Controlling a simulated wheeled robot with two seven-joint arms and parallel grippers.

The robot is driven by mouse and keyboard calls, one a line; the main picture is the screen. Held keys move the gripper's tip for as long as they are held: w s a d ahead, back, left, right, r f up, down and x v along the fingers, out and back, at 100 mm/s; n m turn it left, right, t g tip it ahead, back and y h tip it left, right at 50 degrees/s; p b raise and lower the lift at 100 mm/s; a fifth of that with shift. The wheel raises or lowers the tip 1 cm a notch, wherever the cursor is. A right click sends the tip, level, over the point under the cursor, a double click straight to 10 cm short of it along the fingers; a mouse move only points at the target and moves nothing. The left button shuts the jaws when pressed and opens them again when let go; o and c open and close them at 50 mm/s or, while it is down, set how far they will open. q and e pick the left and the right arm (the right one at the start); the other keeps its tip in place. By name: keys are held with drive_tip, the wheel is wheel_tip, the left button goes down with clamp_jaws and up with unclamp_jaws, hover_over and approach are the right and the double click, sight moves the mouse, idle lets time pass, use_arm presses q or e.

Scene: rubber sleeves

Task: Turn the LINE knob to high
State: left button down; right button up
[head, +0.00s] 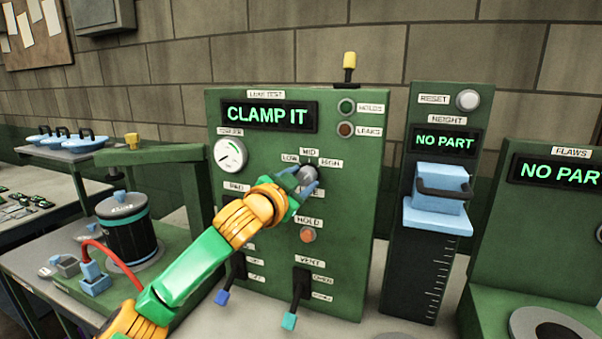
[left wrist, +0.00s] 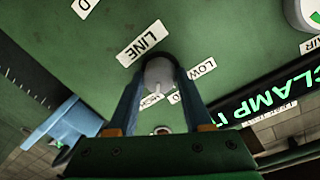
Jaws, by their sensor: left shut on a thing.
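The LINE knob (left wrist: 158,72) is a small grey round knob on the green leak test panel (head: 352,215), below the LOW, MID and HIGH labels in the head view. My left gripper (head: 305,186) is shut on the knob, one blue finger on each side of it. The wrist view shows both fingers (left wrist: 158,80) against the knob's sides, with the LINE label (left wrist: 143,43) beside it. A pale pointer mark on the knob seems to lie toward the MID and HIGH side; its exact setting is hard to tell. My right gripper is not in view.
The panel's display (head: 268,115) reads CLAMP IT. A round gauge (head: 230,154), an orange HOLD button (head: 308,235) and a VENT lever (head: 290,320) are near my arm. A height station (head: 438,190) stands to the right, and a dark pot (head: 127,228) to the left.

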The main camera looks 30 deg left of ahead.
use_arm(q)
drive_tip(key=shift+r+m, duration=0.15)
drive_tip(key=shift+m, duration=0.25)
drive_tip(key=shift+c, duration=1.6)
unclamp_jaws()
drive_tip(key=shift+s+f, duration=0.2)
drive_tip(key=shift+f, duration=0.05)
drive_tip(key=s+d+b, duration=0.1)
drive_tip(key=s+b, duration=0.2)
drive_tip(key=s, duration=0.3)
drive_tip(key=shift+s+r, duration=0.25)
drive_tip(key=shift+r, duration=0.1)
drive_tip(key=shift+d, duration=0.1)
